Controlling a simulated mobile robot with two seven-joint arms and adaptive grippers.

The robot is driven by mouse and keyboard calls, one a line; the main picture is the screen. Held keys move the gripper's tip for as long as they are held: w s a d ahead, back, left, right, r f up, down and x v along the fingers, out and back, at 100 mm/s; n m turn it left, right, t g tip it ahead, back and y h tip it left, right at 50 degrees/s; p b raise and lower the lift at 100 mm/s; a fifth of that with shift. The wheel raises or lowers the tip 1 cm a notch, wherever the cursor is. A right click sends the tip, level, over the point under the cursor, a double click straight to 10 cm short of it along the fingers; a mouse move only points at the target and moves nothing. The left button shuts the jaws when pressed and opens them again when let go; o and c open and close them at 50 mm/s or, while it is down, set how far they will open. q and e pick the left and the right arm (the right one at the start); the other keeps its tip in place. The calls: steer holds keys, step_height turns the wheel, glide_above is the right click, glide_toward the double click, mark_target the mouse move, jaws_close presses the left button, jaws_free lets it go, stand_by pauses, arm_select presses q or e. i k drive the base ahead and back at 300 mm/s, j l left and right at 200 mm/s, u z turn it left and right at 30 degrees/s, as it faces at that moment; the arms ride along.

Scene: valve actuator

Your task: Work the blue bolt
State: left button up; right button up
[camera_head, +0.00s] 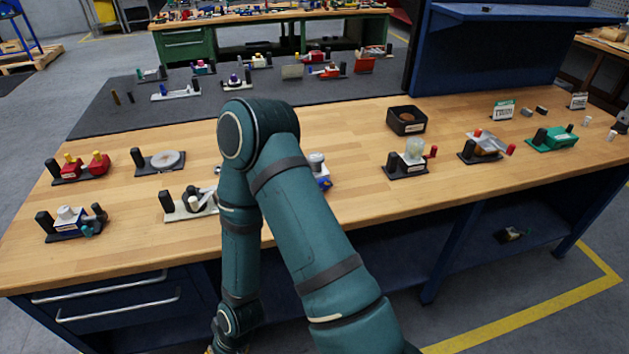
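I cannot single out the blue bolt for sure; the devices are small at this distance. A blue-and-white device with a grey cap (318,163) stands on the wooden bench (360,215), partly hidden behind my arm. Another white-and-blue device (68,218) with a teal part sits on a dark base at the bench's left front. One of my teal arms fills the middle of the view, bent over the bench, its lower end running down in front of the bench edge. Neither gripper shows clearly in the view.
A red-and-yellow device (82,167), a grey disc (160,160), and a white-based device (190,205) stand at left. A black bin (406,121), a red-handled device (413,157) and a green device (553,138) stand at right. The bench's middle right is clear.

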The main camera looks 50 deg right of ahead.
mark_target(324, 183)
steer(key=k+l+u, duration=0.25)
steer(key=l, duration=0.2)
steer(key=k+l+u, duration=0.25)
steer(key=l, duration=0.15)
steer(key=k+l+u, duration=0.1)
steer(key=k+l, duration=0.15)
steer(key=l, duration=0.15)
steer(key=k+l+u, duration=0.15)
steer(key=k+l, duration=0.85)
steer(key=i+l, duration=0.05)
steer(key=l, duration=0.1)
